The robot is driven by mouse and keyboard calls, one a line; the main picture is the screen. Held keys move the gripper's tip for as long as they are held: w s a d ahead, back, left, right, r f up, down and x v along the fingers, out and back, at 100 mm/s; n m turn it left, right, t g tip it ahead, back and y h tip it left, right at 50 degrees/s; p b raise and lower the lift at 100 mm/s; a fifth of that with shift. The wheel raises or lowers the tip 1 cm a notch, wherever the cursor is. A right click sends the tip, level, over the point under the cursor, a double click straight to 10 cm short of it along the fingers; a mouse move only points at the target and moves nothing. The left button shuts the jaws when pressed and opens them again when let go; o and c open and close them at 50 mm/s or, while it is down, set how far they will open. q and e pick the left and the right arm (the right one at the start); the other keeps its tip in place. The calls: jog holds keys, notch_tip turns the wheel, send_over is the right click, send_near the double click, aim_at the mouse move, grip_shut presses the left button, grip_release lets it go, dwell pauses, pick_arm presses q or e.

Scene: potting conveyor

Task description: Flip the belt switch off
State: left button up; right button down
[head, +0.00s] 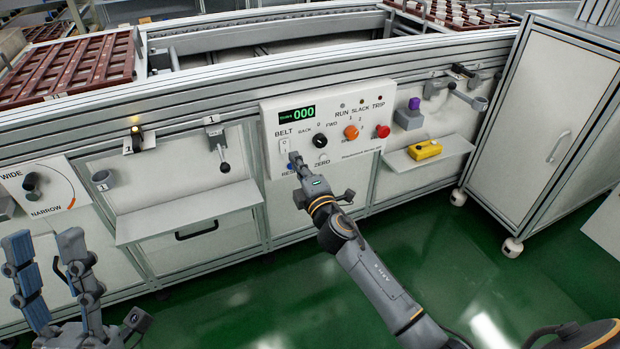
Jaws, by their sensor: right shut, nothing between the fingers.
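The belt switch (284,145) is a small white rocker under the word BELT, at the left of the white control panel (335,158). My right gripper (293,156) is shut and empty, its fingertips at the switch's lower right edge. I cannot tell whether they touch it, and the tips cover part of that area. The switch's position is too small to read. The green display (297,114) reads 000. My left gripper (46,240) is open and empty at the lower left, well away from the panel.
The panel also has a black knob (319,141), an orange knob (351,132) and a red button (383,131). A shelf (190,212) juts out at left; another (434,152) carries a yellow box (425,150). A cabinet (540,120) stands at right. The green floor in front is clear.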

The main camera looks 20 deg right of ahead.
pick_arm(q)
jog(key=w+f+g+y+p, duration=0.2)
jog(key=w+f+g, duration=0.3)
jog(key=w, duration=0.1)
jog(key=shift+w+d+f, duration=0.25)
jog(key=shift+d+f, duration=0.15)
jog(key=shift+d, duration=0.05)
pick_arm(e)
jog(key=s+r, duration=0.1)
jog(key=s, duration=0.7)
jog(key=shift+s+r, duration=0.15)
jog(key=shift+r, duration=0.05)
jog(key=shift+d, duration=0.1)
